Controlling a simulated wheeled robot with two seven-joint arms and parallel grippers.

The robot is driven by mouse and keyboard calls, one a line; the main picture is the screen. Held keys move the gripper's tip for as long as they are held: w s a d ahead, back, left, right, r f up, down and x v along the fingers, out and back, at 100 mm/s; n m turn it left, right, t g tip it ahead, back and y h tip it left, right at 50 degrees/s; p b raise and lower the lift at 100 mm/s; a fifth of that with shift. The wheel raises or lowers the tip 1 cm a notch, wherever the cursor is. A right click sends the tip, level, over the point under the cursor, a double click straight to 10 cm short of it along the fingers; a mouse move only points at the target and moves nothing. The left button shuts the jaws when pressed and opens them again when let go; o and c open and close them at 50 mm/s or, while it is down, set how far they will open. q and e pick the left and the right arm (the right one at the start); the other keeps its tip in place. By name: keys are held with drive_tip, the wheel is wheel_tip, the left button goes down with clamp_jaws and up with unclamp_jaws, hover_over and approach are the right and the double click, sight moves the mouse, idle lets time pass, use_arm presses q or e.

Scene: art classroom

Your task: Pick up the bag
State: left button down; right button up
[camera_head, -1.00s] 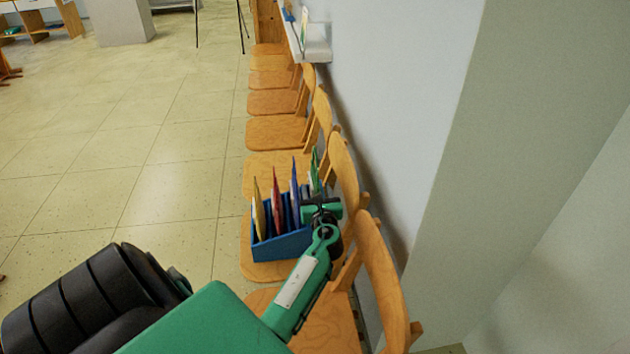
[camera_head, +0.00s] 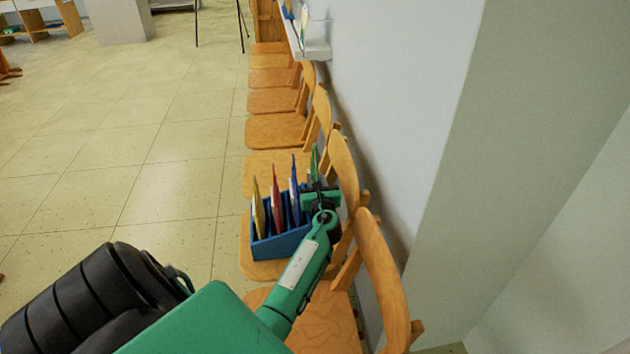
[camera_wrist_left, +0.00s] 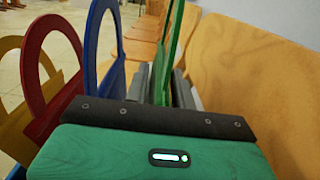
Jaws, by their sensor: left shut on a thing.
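Several flat bags with loop handles stand upright in a row in a blue divided box (camera_head: 278,246) on a chair seat. From left to right they are a yellow bag (camera_head: 258,208), a red bag (camera_head: 276,198), a blue bag (camera_head: 295,190) and a green bag (camera_head: 315,160). My left gripper (camera_head: 318,186) is at the box's right end, shut on the green bag. In the left wrist view the green bag (camera_wrist_left: 172,55) rises between the fingers (camera_wrist_left: 160,92). The blue bag (camera_wrist_left: 105,45) is just left of them. The green bag's lower part is hidden. My right gripper is not seen.
Wooden chairs (camera_head: 275,130) stand in a row along the wall (camera_head: 400,100). A chair back (camera_head: 343,170) is close on the right of my left gripper. A white shelf (camera_head: 312,40) is on the wall farther back. The tiled floor (camera_head: 130,150) at left is clear.

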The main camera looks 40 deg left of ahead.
sight(315, 148)
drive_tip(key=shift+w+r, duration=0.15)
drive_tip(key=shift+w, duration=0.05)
